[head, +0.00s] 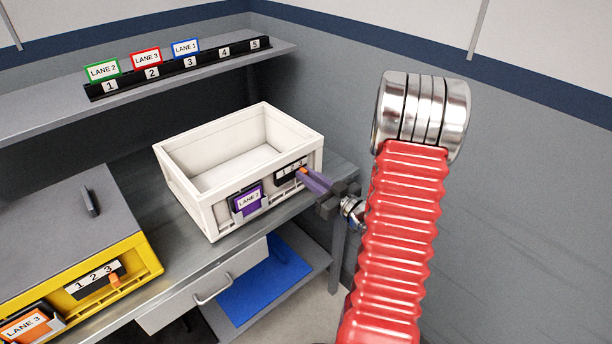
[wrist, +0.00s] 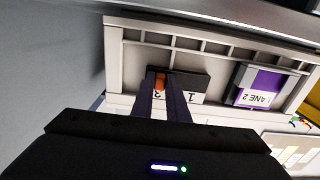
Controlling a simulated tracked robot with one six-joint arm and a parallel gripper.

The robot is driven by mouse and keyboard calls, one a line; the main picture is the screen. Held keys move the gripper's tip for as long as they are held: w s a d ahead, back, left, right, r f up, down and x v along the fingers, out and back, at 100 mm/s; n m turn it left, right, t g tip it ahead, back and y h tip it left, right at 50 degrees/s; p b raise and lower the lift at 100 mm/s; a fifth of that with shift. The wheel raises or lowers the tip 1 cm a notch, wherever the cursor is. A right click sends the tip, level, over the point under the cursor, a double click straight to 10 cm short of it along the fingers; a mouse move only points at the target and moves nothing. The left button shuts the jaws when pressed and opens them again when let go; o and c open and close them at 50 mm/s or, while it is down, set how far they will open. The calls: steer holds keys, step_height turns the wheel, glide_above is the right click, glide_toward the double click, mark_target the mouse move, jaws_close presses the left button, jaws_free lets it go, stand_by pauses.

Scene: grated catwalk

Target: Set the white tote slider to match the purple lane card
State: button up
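The white tote (head: 205,205) stands empty on the bench in the head view. Its front carries a purple lane card (head: 248,199) reading LANE 2; the card also shows upside down in the wrist view (wrist: 262,84). Right of the card is the slider panel (head: 281,176) marked 1, 2, 3. Its orange knob (head: 303,171) is at the 3; the knob also shows in the wrist view (wrist: 160,82). My gripper (head: 305,174) reaches in from the right, its two dark purple fingers on either side of the knob, with no clear gap between. In the wrist view a finger hides the 2.
A yellow tote (head: 148,268) with a grey lid, an orange LANE 3 card (head: 25,325) and its own slider stands at left. A shelf (head: 190,85) above holds green, red and blue lane cards. A wall is close on the right.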

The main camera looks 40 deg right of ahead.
mark_target(292, 175)
steer(key=shift+c, duration=0.9)
steer(key=shift+a, duration=1.5)
stand_by(0.4)
steer(key=o, duration=0.6)
steer(key=shift+s, duration=0.1)
steer(key=s, duration=0.7)
stand_by(0.6)
steer(key=shift+d+f, duration=0.1)
stand_by(0.4)
